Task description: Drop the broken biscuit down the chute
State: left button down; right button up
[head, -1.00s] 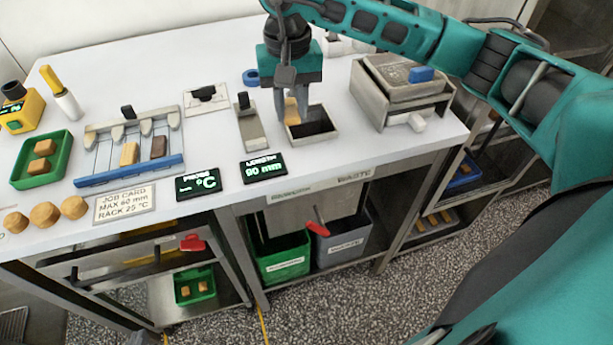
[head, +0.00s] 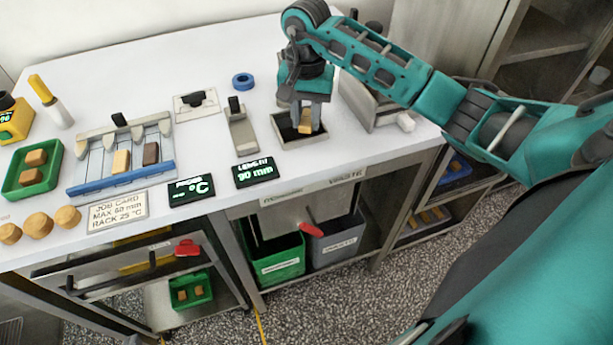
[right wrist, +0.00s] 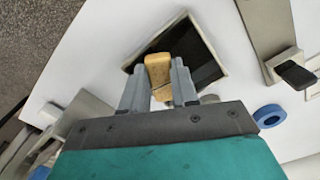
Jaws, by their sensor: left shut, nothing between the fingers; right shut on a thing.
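My right gripper (head: 305,128) is shut on the broken biscuit (head: 306,121), a light brown piece held upright between the fingertips. It is over the chute (head: 284,143), a dark square opening with a pale raised rim in the table top. In the right wrist view the biscuit (right wrist: 157,70) stands out beyond the fingers (right wrist: 158,92) and overlaps the dark chute opening, whose rim (right wrist: 211,43) shows around it. I cannot tell whether the biscuit's lower end is below the rim. My left gripper is not in view.
A metal box (head: 365,105) stands close right of the chute and a black-handled metal block (head: 240,135) close left. Below are a green bin (head: 283,265), a grey bin (head: 340,243) and a red lever (head: 310,229). A slotted rack (head: 90,185) and green tray (head: 30,192) are at left.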

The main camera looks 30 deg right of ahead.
jog(key=shift+f, duration=0.25)
jog(key=o, duration=0.9)
notch_tip(320, 180, up, 13)
jog(key=shift+w+a, duration=0.1)
dwell(0.3)
dwell(0.4)
